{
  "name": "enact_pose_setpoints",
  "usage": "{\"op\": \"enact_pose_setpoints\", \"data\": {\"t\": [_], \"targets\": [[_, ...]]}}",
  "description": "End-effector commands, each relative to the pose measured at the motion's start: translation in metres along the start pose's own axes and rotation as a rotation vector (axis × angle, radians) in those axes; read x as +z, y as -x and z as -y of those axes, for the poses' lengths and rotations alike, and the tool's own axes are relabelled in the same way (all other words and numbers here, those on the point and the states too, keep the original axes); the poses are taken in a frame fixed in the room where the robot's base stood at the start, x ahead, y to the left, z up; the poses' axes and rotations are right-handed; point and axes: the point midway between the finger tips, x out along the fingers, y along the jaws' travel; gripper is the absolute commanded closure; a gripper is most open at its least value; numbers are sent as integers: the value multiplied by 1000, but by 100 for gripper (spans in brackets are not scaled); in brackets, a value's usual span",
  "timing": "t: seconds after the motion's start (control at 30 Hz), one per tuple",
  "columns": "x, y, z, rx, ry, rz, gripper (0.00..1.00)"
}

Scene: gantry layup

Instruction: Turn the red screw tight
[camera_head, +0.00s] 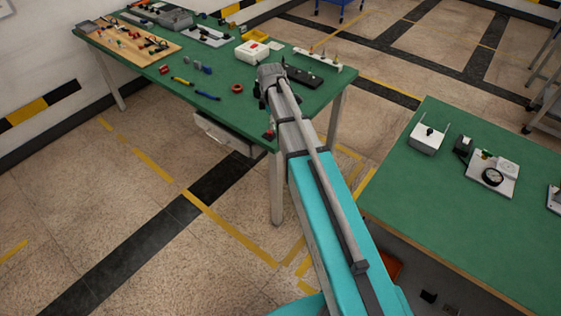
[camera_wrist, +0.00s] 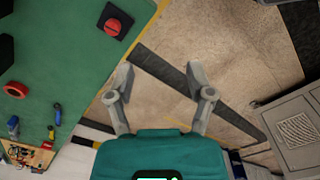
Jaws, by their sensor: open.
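The red screw (camera_wrist: 113,26) shows in the wrist view as a round red head with a slot, on a dark square plate. It sits near the edge of the green table (camera_wrist: 75,60). In the head view a small red piece on a dark base (camera_head: 268,134), at the near corner of the table, looks like the same screw. My gripper (camera_wrist: 160,72) is open and empty in the wrist view. Its fingers are spread over the floor beside the table edge, to the lower right of the screw and apart from it. In the head view my arm hides the gripper's fingers.
A red ring (camera_head: 237,88), blue-handled tool (camera_head: 207,95), white box (camera_head: 252,50) and black block (camera_head: 304,76) lie on the same table. A second green table (camera_head: 450,210) with small devices stands at right. A grey cabinet (camera_wrist: 297,130) shows in the wrist view.

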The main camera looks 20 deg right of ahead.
Motion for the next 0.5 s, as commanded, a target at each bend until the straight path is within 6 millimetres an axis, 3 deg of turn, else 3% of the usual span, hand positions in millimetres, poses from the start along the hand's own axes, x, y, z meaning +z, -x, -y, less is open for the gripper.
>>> {"op": "enact_pose_setpoints", "data": {"t": [0.5], "targets": [[6,-12,55,0,-335,0,32]]}}
